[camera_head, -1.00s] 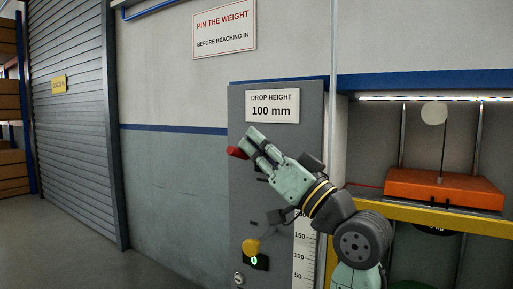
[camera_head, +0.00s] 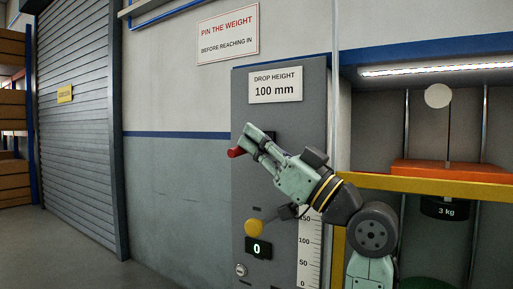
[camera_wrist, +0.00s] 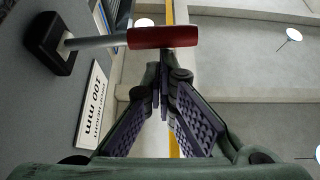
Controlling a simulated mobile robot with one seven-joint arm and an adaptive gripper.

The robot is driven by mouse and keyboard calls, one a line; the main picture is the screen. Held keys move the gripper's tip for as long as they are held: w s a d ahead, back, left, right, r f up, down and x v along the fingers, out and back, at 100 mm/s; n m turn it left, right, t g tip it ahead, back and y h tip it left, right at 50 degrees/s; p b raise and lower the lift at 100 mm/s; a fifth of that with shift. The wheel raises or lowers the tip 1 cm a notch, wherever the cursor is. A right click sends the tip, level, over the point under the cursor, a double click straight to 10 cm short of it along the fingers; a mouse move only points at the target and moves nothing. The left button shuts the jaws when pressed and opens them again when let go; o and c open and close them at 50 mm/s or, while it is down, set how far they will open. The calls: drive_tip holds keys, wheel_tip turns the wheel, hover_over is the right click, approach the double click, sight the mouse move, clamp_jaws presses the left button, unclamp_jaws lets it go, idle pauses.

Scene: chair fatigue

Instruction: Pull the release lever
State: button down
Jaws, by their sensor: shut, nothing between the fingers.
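The release lever's red handle (camera_head: 236,152) sticks out from the grey panel (camera_head: 285,140), below the drop-height label.
A label (camera_head: 275,85) reads 100 mm. Lower on the panel are a yellow knob (camera_head: 254,228) and a display (camera_head: 258,248) showing 0. A yellow beam (camera_head: 425,187), an orange carriage (camera_head: 450,171) and a 3 kg weight (camera_head: 446,208) are at right. Space left of the panel is clear.

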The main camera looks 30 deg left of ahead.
drive_tip(key=shift+f+b, duration=0.75)
drive_tip(key=shift+f, duration=0.25)
drive_tip(key=shift+a, duration=0.1)
